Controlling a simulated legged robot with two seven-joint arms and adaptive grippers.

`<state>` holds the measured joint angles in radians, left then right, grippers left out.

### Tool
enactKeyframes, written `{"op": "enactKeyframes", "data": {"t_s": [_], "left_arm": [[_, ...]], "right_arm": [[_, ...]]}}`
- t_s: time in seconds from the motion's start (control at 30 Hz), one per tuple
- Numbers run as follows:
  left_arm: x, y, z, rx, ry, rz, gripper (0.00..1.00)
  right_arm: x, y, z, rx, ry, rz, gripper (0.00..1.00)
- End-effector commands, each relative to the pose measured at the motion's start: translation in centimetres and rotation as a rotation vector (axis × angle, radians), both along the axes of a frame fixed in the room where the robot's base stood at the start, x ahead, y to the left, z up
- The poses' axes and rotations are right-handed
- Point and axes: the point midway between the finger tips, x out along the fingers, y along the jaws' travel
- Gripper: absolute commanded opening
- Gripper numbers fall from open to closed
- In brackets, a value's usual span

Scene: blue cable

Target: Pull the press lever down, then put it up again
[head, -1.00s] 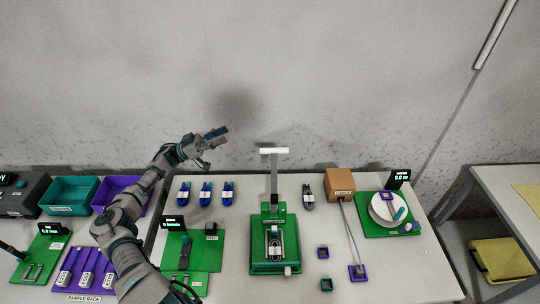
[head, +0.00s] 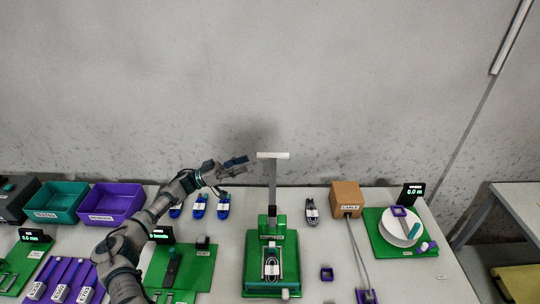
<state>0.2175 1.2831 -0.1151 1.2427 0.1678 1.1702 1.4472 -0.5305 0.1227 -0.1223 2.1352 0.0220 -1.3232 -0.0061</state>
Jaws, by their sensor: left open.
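The press (head: 271,245) stands on its green base near the middle of the table. Its grey lever (head: 272,185) stands upright, topped by a white crossbar handle (head: 273,155). A bundled cable (head: 271,264) with a white label lies in the front part of the press. My left gripper (head: 236,168) is open and empty, just left of the handle and slightly below its height in the picture. It looks apart from the handle, though the depth gap is hard to judge. My right gripper does not show.
Blue cable bundles (head: 198,207) lie below my left gripper. A teal bin (head: 57,203) and a purple bin (head: 110,204) stand at the left. A brown cable box (head: 346,199) and a green scale station (head: 376,228) are at the right. The air right of the lever is clear.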

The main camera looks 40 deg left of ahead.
Motion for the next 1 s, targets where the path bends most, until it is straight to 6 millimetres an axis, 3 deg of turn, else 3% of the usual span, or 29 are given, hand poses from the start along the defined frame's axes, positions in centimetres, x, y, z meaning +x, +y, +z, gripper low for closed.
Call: {"op": "enactKeyframes", "data": {"t_s": [0.4,0.7,0.9,1.0], "left_arm": [[5.6,-5.3,3.2,-0.012,-0.004,0.000,0.47],[6.8,-7.2,4.0,-0.003,-0.001,0.001,0.47],[6.8,-7.1,3.9,-0.004,0.000,0.001,0.47],[6.8,-6.8,3.8,-0.007,0.001,0.002,0.23]], "right_arm": [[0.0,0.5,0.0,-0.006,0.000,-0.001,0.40],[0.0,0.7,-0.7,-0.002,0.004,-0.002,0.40],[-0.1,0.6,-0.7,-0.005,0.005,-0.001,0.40],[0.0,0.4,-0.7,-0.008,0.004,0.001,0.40]]}}
